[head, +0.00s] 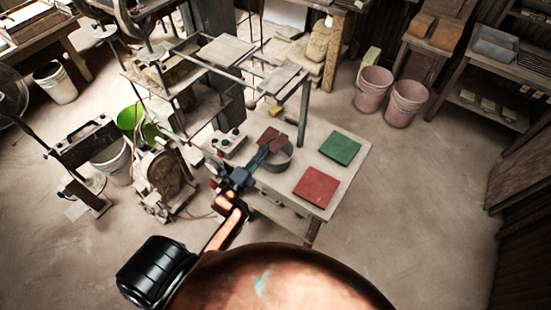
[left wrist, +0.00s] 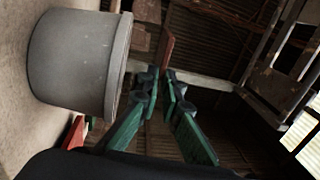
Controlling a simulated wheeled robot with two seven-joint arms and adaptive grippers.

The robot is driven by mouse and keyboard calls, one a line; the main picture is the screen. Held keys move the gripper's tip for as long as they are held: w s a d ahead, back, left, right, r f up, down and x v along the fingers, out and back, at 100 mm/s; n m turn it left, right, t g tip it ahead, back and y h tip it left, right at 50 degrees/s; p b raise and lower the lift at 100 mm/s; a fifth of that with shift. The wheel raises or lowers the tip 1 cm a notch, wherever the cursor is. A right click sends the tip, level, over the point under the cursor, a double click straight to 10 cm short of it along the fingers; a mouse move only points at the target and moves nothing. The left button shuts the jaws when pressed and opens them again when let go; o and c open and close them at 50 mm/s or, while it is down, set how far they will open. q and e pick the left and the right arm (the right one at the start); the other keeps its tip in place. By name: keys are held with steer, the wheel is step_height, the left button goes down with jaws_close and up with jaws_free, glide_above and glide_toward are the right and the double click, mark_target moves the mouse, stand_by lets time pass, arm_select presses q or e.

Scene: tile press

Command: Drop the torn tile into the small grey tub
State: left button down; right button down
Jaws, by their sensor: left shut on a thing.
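The torn tile (head: 271,135) is a small reddish-brown piece held in my left gripper (head: 262,155). The left wrist view shows the tile (left wrist: 167,49) nearly edge-on between the green fingertips (left wrist: 164,83). The small grey tub (head: 283,159) stands on the work table, and in the left wrist view it (left wrist: 75,62) lies sideways in the picture, close beside the fingers. The tile is above the tub's rim level and overlaps its back left edge in the head view. The tub's inside is mostly hidden. My right gripper is not in view.
A green tile (head: 340,148) and a red tile (head: 316,187) lie on the table (head: 348,170) right of the tub. A metal press frame (head: 303,112) rises behind. A control box (head: 229,144) with buttons stands left of the tub.

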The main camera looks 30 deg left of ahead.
arm_select(q)
steer(key=c, duration=2)
jaws_free()
steer(key=shift+r, duration=0.1)
steer(key=shift+c, duration=0.2)
steer(key=shift+s, duration=0.1)
steer(key=s+f, duration=0.1)
steer(key=s, duration=1)
steer(key=shift+s+a+f, duration=0.25)
steer(key=shift+s+a, duration=0.1)
steer(key=shift+a, duration=0.05)
